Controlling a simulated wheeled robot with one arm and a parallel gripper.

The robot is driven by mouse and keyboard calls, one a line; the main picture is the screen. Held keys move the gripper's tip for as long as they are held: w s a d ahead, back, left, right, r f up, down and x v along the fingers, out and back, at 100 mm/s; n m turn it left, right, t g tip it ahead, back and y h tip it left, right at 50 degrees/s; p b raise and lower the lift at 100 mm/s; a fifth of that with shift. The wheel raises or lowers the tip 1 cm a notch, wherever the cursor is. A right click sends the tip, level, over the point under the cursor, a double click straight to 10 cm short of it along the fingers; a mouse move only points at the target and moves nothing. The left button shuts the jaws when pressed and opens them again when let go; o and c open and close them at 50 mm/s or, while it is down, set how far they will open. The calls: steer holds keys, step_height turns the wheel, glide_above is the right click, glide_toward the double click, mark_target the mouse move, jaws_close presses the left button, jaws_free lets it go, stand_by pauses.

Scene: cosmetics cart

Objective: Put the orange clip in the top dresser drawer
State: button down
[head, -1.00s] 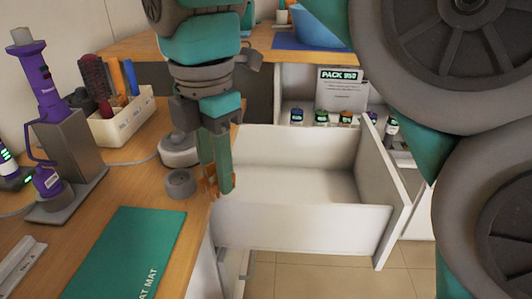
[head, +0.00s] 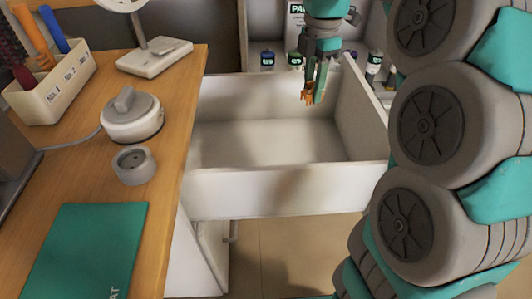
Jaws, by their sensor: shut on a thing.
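The orange clip (head: 307,97) is held between the fingertips of my gripper (head: 314,92), its end showing below and left of the fingers. My gripper points down and is shut on the clip. It appears over the far right part of the open top drawer (head: 270,188), in the picture in front of the drawer's back area; its exact height cannot be told. The drawer is white, pulled out, and its visible floor looks empty.
The wooden top (head: 165,120) at left holds a green mat (head: 85,245), a grey round cup (head: 134,165), a white round device (head: 131,117) and a white holder (head: 55,90) with brushes. Small bottles (head: 267,60) stand on a shelf behind the drawer.

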glide_above(307, 135)
step_height(307, 135, down, 5)
step_height(307, 135, down, 10)
steer(key=shift+r, duration=0.15)
stand_by(0.3)
steer(key=c, duration=0.6)
jaws_free()
step_height(307, 135, up, 12)
stand_by(0.3)
